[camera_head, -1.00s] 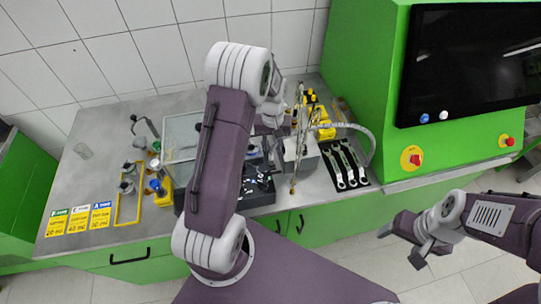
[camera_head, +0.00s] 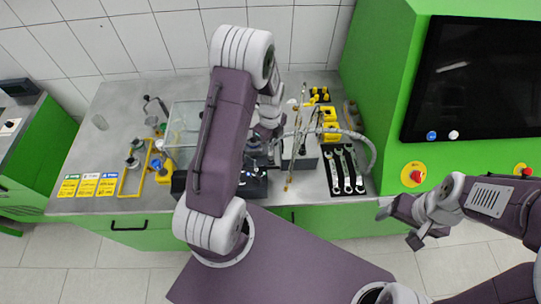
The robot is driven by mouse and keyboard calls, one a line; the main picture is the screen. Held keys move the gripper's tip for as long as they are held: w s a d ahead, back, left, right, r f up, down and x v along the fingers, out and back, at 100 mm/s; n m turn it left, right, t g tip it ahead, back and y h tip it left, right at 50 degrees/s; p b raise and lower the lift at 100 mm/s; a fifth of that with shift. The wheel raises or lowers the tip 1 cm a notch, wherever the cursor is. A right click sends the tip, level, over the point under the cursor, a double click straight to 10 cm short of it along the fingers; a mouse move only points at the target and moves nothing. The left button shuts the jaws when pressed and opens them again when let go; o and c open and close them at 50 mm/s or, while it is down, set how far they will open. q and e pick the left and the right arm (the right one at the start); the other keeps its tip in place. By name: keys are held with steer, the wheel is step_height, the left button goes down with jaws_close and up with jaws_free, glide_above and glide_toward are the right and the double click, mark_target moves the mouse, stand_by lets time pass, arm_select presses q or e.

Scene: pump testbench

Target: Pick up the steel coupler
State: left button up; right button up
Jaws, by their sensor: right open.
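I cannot make out the steel coupler for certain. Small dark and metallic parts lie on a black tray (camera_head: 252,190) on the grey bench, partly behind my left arm. My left gripper (camera_head: 264,134) is over the middle of the bench near these parts. It is small and partly hidden by my arm, so its jaws cannot be read. My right gripper (camera_head: 398,222) is open and empty, in front of the bench at the right, over the floor.
A clear box (camera_head: 188,122) stands left of my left arm. A yellow frame (camera_head: 136,168) and label cards (camera_head: 88,185) lie further left. The green cabinet (camera_head: 385,90) bounds the right.

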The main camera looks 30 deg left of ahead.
mark_target(271, 154)
arm_select(q)
steer(key=shift+f, duration=0.65)
steer(key=shift+w+f, duration=0.25)
steer(key=shift+f, duration=0.2)
steer(key=shift+f+p, duration=0.3)
steer(key=shift+p, duration=0.2)
step_height(271, 154, down, 4)
steer(key=shift+s+r+p, duration=0.1)
steer(key=shift+p, duration=0.65)
steer(key=shift+f, duration=0.4)
steer(key=shift+r, duration=0.1)
jaws_close()
